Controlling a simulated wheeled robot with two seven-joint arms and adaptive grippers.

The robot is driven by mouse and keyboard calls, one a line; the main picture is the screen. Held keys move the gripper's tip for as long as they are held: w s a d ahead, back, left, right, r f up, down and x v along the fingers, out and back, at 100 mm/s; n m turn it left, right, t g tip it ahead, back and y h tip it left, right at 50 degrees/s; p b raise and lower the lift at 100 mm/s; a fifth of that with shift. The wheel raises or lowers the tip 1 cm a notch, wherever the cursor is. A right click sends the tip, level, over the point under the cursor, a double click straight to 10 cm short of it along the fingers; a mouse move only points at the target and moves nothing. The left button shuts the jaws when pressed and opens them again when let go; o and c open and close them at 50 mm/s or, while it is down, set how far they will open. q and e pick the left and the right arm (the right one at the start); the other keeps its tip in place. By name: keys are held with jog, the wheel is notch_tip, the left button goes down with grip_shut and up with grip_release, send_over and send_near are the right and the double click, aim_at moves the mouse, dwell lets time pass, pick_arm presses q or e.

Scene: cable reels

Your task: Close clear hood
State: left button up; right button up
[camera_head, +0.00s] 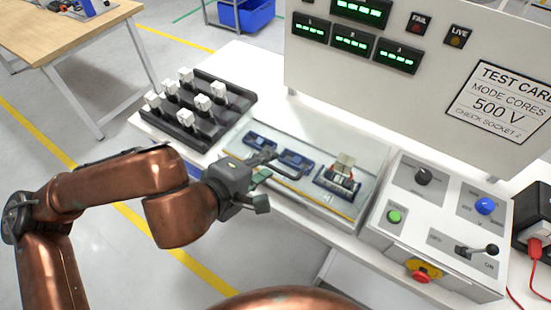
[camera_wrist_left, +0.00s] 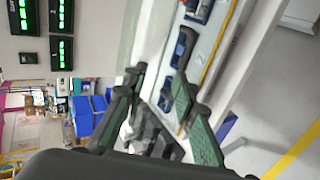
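The clear hood (camera_head: 318,150) is a see-through, faintly edged cover at the blue fixtures in the middle of the white bench. Its edges are faint, and I cannot tell whether it is fully down. A fixture with a white and red part (camera_head: 342,172) shows at its right side. My left gripper (camera_head: 262,181) is at the hood's left front, beside the blue fixtures. Its fingers are spread apart with nothing clearly held, also in the left wrist view (camera_wrist_left: 160,105). Contact with the hood cannot be made out. My right gripper is out of view.
A black rack (camera_head: 205,132) with several white blocks stands left of the hood. A control box (camera_head: 436,222) with knobs, a lever and a red button stands to the right. A tall display panel (camera_head: 430,75) rises behind. A black device with red leads (camera_head: 535,225) is far right.

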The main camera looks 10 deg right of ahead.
pick_arm(q)
jog(key=v, duration=0.5)
jog(key=shift+s+a+r, duration=0.1)
jog(key=shift+s+a, duration=0.05)
jog(key=shift+a, duration=0.05)
